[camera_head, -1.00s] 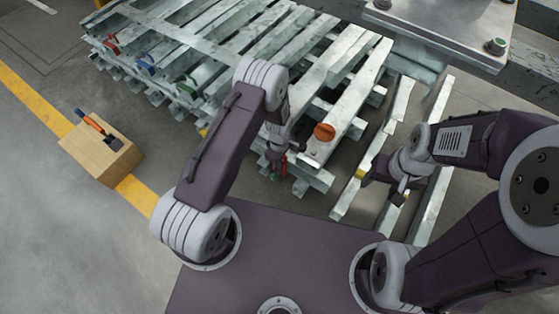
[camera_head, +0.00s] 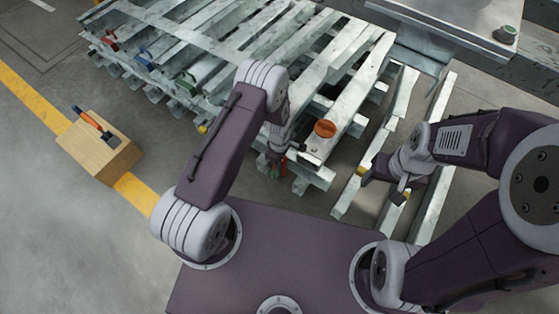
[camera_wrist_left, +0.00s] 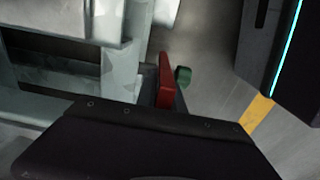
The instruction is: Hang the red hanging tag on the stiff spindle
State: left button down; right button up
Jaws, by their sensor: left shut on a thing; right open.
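My left gripper (camera_head: 277,160) is beside the near end of the metal frame and is shut on a small red piece, which looks like the red hanging tag (camera_wrist_left: 165,80). In the left wrist view the tag stands edge-on, with a green knob (camera_wrist_left: 183,77) just right of it. I cannot tell whether they touch. An orange-red round knob (camera_head: 325,128) sits on the frame's near end, right of the gripper. I cannot make out for certain which part is the stiff spindle. My right gripper (camera_head: 381,186) is open and empty, over the rails on the right.
The slatted metal frame (camera_head: 240,38) fills the upper middle, with red (camera_head: 110,40), blue (camera_head: 146,56) and green (camera_head: 185,78) handles along its left edge. A wooden block (camera_head: 98,155) with an orange-handled tool stands at left. A metal-topped table (camera_head: 450,20) is at upper right.

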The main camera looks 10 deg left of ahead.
pick_arm(q)
jog(key=shift+f+b, duration=0.4)
jog(key=shift+f, duration=0.3)
jog(key=c, duration=1.4)
grip_release()
jog(key=shift+o, duration=0.2)
jog(key=shift+r, duration=0.2)
notch_tip(320, 180, up, 9)
jog(key=p, duration=0.6)
jog(key=shift+f, duration=0.1)
